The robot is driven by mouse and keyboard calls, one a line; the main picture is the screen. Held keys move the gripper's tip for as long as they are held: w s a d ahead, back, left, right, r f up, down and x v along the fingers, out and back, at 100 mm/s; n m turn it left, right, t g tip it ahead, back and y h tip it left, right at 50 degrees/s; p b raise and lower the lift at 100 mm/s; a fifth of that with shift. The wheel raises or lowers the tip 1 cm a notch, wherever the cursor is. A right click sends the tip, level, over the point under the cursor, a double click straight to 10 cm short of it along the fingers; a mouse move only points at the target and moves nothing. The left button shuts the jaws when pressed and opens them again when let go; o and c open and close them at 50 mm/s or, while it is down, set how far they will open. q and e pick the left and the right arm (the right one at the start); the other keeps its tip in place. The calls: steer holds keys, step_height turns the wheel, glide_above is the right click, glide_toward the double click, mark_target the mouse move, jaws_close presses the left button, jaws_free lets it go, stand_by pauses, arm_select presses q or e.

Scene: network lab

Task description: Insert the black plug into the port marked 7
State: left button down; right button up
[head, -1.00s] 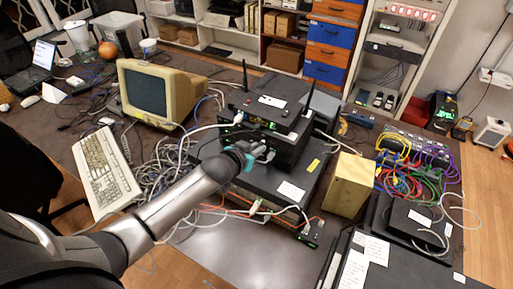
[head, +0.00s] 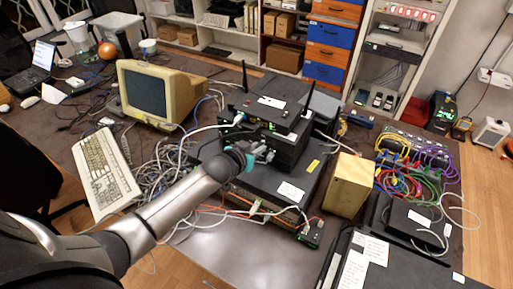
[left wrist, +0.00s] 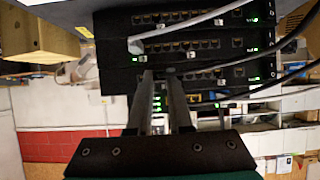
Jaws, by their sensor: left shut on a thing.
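My left gripper (head: 262,153) is at the front of the stacked black network boxes (head: 270,138) on the table. In the left wrist view its two fingers (left wrist: 160,78) point at the port rows and are close together. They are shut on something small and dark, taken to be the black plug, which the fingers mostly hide. The wrist view shows several black units (left wrist: 215,46) with rows of ports, small white labels and green lights. The label numbers are too small to read, so I cannot tell which port is marked 7. My right gripper is not in view.
Grey cables (head: 165,165) lie tangled left of the boxes. A grey cable (left wrist: 185,28) crosses the port rows. A beige box (head: 347,186) stands at the right, near colored cables (head: 402,180). A keyboard (head: 105,168) and monitor (head: 158,92) are at the left.

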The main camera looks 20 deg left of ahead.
arm_select(q)
steer(key=shift+w+d, duration=0.1)
steer(key=shift+w, duration=0.7)
stand_by(1.0)
steer(key=c, duration=0.8)
jaws_free()
steer(key=shift+o, duration=0.2)
steer(key=shift+s, duration=0.1)
steer(key=shift+s+r, duration=0.3)
steer(key=shift+s, duration=0.25)
steer(key=p+v, duration=0.1)
steer(key=v, duration=1.3)
